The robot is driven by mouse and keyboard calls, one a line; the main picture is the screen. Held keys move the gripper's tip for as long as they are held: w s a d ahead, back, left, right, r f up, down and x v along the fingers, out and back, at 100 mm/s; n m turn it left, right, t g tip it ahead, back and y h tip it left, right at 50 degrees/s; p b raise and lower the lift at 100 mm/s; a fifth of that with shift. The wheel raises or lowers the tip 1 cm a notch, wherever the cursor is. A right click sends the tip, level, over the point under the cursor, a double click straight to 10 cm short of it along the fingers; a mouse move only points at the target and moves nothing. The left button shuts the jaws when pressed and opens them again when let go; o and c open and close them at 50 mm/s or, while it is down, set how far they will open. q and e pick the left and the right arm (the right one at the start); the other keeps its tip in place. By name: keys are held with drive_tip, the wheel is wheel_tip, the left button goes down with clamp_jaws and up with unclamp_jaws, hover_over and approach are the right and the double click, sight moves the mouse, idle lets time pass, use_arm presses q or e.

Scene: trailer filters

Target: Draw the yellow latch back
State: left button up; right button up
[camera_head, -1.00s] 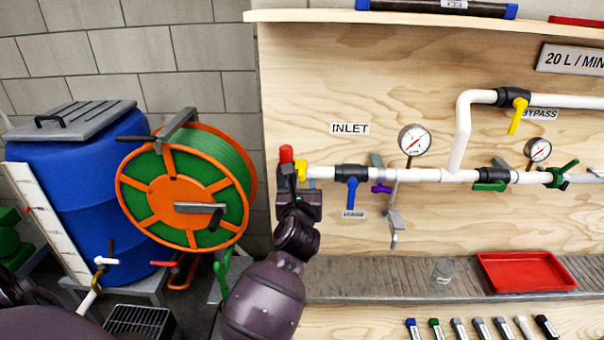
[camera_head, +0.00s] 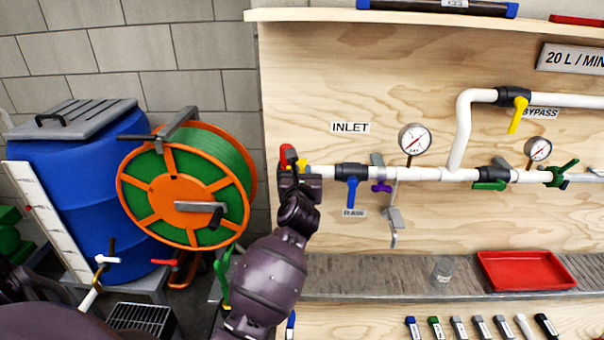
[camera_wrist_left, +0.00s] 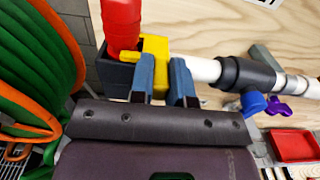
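The yellow latch (camera_wrist_left: 155,47) sits at the left end of the white inlet pipe, beside a red cylindrical part (camera_wrist_left: 121,22) and a dark block. A thin yellow tab sticks out to its left. In the head view only a little of the yellow latch (camera_head: 304,168) shows behind my left gripper (camera_head: 299,172). In the wrist view my left gripper (camera_wrist_left: 165,82) has its two blue-grey fingers apart, with the yellow part at and beyond their tips. I cannot tell whether the fingers touch it. My right gripper is not in view.
A blue-handled valve (camera_head: 351,187) and a purple handle (camera_head: 381,187) are close by on the pipe to the right. An orange and green hose reel (camera_head: 180,190) stands to the left. A ledge with a red tray (camera_head: 524,286) runs below.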

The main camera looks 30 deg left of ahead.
use_arm(q)
clamp_jaws()
drive_tip(key=shift+w+d, duration=0.3)
drive_tip(key=shift+d, duration=0.2)
drive_tip(key=shift+w+d, duration=0.3)
drive_tip(key=shift+d, duration=0.2)
drive_tip(key=o, duration=0.7)
unclamp_jaws()
drive_tip(key=shift+w+d, duration=0.1)
drive_tip(key=shift+d, duration=0.05)
